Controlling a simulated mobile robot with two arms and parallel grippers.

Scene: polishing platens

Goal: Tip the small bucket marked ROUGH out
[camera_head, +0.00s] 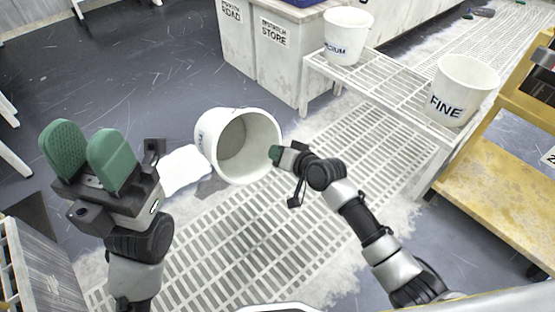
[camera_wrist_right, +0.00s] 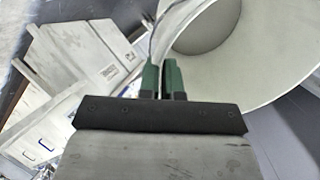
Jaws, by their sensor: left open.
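A white bucket (camera_head: 272,137) is tipped on its side above the floor grating, its mouth facing the camera. Lettering on its left side is too foreshortened to read. Its inside shows a round grey area at the bottom; I cannot tell whether that is contents. My right gripper (camera_head: 276,153) is shut on the bucket's rim. The wrist view shows its green fingers (camera_wrist_right: 163,80) close together at the rim of the bucket (camera_wrist_right: 255,75). My left gripper (camera_head: 88,150) is open and empty, left of the bucket, fingers up.
A white patch (camera_head: 185,170) lies between the bucket and my left gripper. White buckets marked FINE (camera_head: 465,88) and, partly hidden, "DIUM" (camera_head: 348,35) stand on a slatted bench (camera_head: 385,75). A yellow cart (camera_head: 500,185) is at right. Labelled bins (camera_head: 285,65) stand behind. Floor grating (camera_head: 240,240) is clear in front.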

